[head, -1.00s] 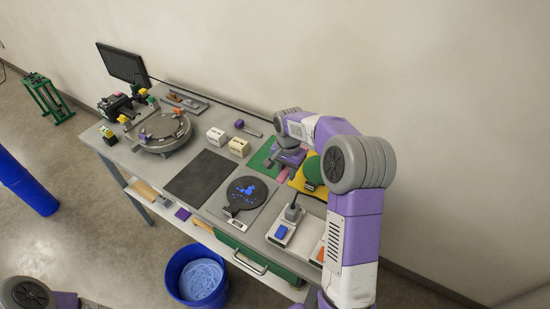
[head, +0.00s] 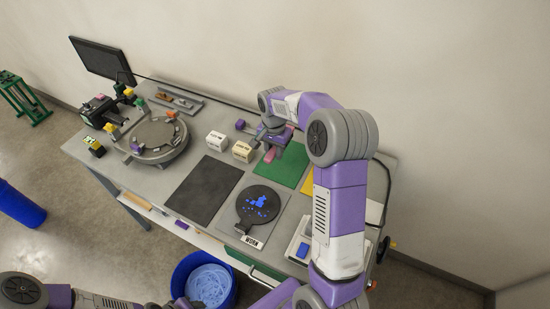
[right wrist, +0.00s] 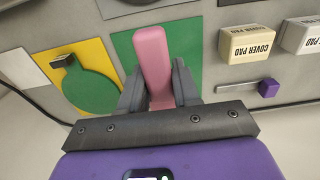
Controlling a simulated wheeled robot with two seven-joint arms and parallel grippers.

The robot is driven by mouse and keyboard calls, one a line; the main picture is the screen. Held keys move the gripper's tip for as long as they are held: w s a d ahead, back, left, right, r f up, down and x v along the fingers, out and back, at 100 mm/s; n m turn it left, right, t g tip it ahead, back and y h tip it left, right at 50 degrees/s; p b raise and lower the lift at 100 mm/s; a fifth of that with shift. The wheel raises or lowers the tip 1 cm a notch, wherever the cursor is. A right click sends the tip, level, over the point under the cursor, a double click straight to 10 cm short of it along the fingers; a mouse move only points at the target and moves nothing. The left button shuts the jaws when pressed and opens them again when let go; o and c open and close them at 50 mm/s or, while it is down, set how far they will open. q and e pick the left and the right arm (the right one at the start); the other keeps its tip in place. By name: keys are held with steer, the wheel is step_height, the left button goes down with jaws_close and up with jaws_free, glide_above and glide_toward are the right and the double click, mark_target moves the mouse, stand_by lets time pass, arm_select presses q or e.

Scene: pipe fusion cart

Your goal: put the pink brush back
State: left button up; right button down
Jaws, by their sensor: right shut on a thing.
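My right gripper (head: 274,142) is shut on the pink brush (head: 269,155). In the right wrist view the brush (right wrist: 153,58) sticks out between the two dark fingers (right wrist: 158,92), its pink part pointing away from the wrist. In the head view the brush is at the left edge of the green mat (head: 289,168). The mat also shows behind the brush in the right wrist view (right wrist: 188,42). I cannot tell whether the brush touches it. Only links of my left arm show at the bottom left; its gripper is out of view.
A yellow mat (head: 307,184) is partly hidden by my right arm. A black mat (head: 203,190) and a round black plate with blue bits (head: 258,204) lie in front.

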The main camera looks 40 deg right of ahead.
steer(key=f, duration=0.4)
steer(key=shift+s+f, duration=0.3)
steer(key=shift+s, duration=0.1)
steer(key=shift+w+f, duration=0.1)
steer(key=shift+f, duration=0.5)
step_height(320, 180, down, 3)
steer(key=shift+f+b, duration=0.1)
steer(key=shift+b, duration=0.3)
steer(key=shift+f, duration=0.1)
arm_select(q)
steer(key=shift+s+f, duration=0.25)
steer(key=shift+f, duration=0.15)
steer(key=shift+f, duration=0.1)
arm_select(e)
steer(key=c, duration=0.8)
jaws_free()
steer(key=shift+f, duration=0.15)
